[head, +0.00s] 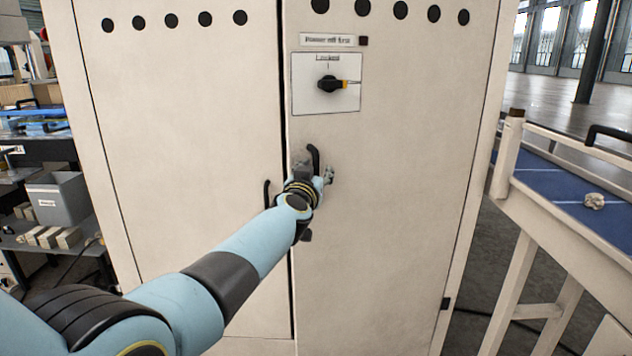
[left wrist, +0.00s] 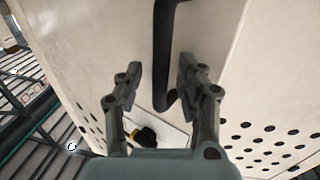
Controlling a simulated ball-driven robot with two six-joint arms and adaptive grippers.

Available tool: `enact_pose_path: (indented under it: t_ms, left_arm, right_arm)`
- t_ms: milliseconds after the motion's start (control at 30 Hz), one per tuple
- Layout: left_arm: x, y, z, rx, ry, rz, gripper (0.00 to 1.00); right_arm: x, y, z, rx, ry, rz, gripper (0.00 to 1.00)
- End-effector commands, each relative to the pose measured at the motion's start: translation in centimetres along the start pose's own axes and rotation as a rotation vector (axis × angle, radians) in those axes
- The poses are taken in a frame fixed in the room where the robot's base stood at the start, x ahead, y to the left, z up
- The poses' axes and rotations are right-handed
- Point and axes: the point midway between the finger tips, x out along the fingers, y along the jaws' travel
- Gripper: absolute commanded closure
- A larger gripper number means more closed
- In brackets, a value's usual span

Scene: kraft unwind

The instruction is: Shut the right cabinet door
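The right cabinet door (head: 400,200) is a tall cream panel with a black-and-yellow rotary switch (head: 331,84) and a black handle (head: 314,158) near its left edge. A dark gap runs between it and the left door (head: 190,150); I cannot tell how far it stands off the frame. My left gripper (head: 318,172) is at the right door's handle. In the left wrist view the handle (left wrist: 163,50) passes between the fingers of my left gripper (left wrist: 160,82), with space visible on both sides. The switch also shows there (left wrist: 145,136). My right gripper is not in view.
A shelf with a grey bin (head: 60,198) stands at the left.

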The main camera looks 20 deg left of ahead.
Motion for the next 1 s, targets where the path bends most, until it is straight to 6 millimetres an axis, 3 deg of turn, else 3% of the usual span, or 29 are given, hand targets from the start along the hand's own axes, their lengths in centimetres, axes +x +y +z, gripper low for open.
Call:
enact_pose_path:
  t_ms: [333,633,1000]
  left_arm:
    - [0.46,-0.03,-0.12,0.000,0.000,0.000,0.63]
    - [0.43,-0.03,-0.10,0.000,0.000,0.000,1.00]
    - [0.42,-0.04,-0.07,0.000,0.000,-0.001,1.00]
  right_arm:
    - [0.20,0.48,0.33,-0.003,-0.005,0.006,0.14]
    - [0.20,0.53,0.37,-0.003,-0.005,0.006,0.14]
    - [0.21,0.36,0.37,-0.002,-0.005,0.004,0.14]
